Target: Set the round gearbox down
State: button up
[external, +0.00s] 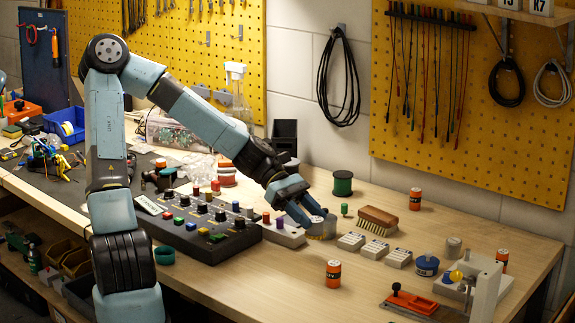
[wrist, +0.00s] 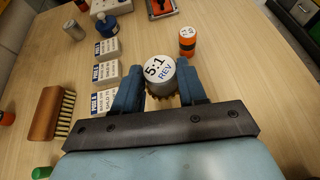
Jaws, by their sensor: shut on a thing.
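The round gearbox (wrist: 160,70) is a short grey cylinder with a toothed lower edge and a white top marked "5:1 REV". My gripper (wrist: 161,84) is shut on it, one blue finger on each side. In the external view the gearbox (external: 322,228) is at my gripper (external: 311,217), upright and low over the wooden bench (external: 285,275). I cannot tell whether its underside touches the bench.
Three white boxes (external: 351,241) stand in a row to the right, with a wooden brush (external: 377,219) behind. An orange-black can (external: 333,273) stands in front. A black control panel (external: 205,225) and a pale block (external: 285,233) are left. Bare bench lies in front.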

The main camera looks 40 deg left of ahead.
jog(key=shift+f, duration=3.45)
jog(key=o, duration=1.1)
jog(key=shift+f, duration=0.1)
jog(key=shift+v, duration=2.05)
